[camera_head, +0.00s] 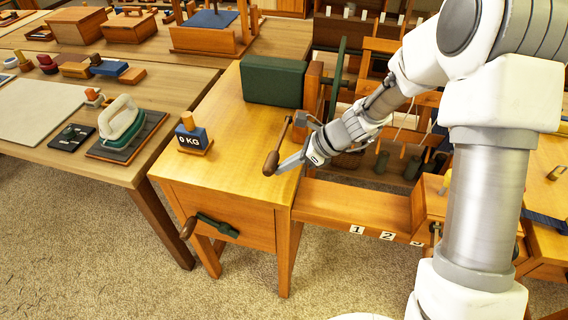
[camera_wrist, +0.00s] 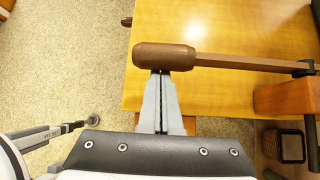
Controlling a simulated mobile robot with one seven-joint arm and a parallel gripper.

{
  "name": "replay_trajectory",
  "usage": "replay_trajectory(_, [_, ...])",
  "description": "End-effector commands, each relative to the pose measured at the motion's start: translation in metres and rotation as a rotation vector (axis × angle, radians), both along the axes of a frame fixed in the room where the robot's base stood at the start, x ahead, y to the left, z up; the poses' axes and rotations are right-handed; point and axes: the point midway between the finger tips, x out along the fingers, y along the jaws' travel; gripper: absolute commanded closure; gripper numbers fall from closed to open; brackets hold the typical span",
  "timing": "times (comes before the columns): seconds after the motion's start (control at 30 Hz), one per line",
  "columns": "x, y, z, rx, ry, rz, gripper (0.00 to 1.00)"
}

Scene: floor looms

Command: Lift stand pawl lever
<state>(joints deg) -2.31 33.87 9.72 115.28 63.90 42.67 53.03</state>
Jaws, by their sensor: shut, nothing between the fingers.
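The pawl lever is a thin brown bar with a thick rounded wooden handle (camera_head: 271,162). In the head view it runs from the stand's post down over the table top. In the wrist view the handle (camera_wrist: 165,56) lies across the picture, with its bar (camera_wrist: 250,63) going right to a dark bracket. My gripper (camera_head: 279,171) is at the handle, its fingers closed together. In the wrist view my fingertips (camera_wrist: 160,73) meet the near edge of the handle, at or just under it. I cannot tell whether they touch. Nothing shows between the fingers.
A wooden table (camera_head: 240,120) carries a dark green block (camera_head: 273,81) and a blue weight marked 0 KG (camera_head: 195,138). A crank handle (camera_head: 213,226) sticks out of its front. A bench with numbered tags (camera_head: 386,236) stands right. An iron (camera_head: 121,125) rests on the left table.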

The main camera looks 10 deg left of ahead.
Motion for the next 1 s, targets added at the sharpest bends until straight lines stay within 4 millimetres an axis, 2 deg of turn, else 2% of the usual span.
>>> replay_trajectory(0.47, [0.001,0.001,0.025,0.011,0.092,0.002,1.0])
replay_trajectory(1.0, [0.012,0.001,0.067,0.029,0.336,0.002,1.0])
